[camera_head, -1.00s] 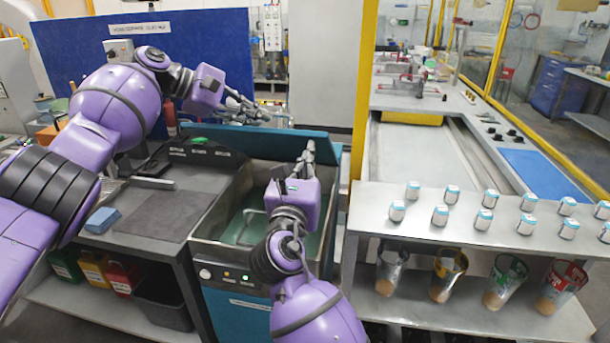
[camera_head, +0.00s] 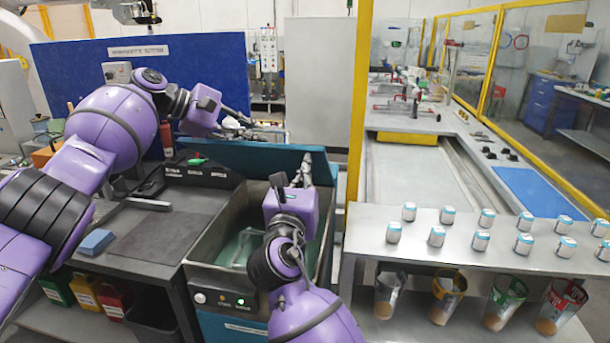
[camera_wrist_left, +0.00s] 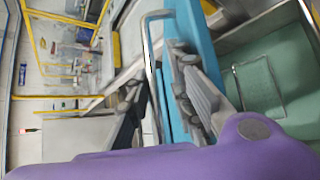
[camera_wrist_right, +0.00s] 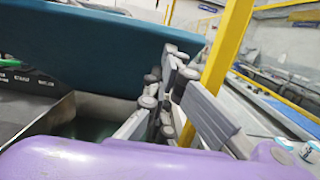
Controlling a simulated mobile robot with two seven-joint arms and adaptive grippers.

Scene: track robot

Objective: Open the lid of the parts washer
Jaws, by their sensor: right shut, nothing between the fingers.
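The parts washer (camera_head: 190,268) is an open-topped steel tank with a green inside and a teal front panel. Its teal lid (camera_head: 225,158) stands raised along the back of the tank, and shows in the left wrist view (camera_wrist_left: 200,50) and the right wrist view (camera_wrist_right: 80,40). My right gripper (camera_head: 306,165) is shut and empty, over the tank's back right near the lid.
A bench with a dark mat (camera_head: 150,232) and blue sponge (camera_head: 96,241) adjoins on the left. On the right, a steel shelf (camera_head: 380,250) bears several small white-and-blue jars, with cups below. A yellow post (camera_head: 358,100) rises just right of the lid.

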